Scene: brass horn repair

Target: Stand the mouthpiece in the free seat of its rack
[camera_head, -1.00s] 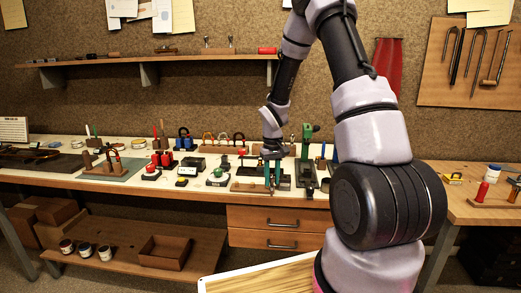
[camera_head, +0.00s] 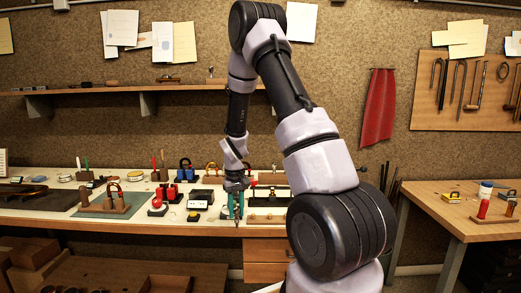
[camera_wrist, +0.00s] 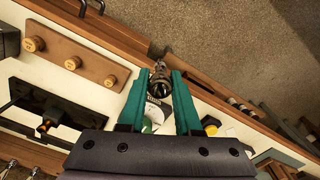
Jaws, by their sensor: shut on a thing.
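My gripper (camera_head: 237,208) is near the front edge of the bench, its green fingers pointing down. In the wrist view the fingers (camera_wrist: 160,88) are shut on a shiny, dark silvery mouthpiece (camera_wrist: 160,78). The mouthpiece sticks out past the fingertips and looks clear of the bench top. A flat wooden block (camera_wrist: 97,68) with three round brass-coloured tops lies to the left of the fingers in the wrist view. It seems to be the wooden strip (camera_head: 268,219) right of my gripper in the head view. I cannot tell whether this is the rack, and no free seat is clearly visible.
Drawers (camera_head: 265,250) are below.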

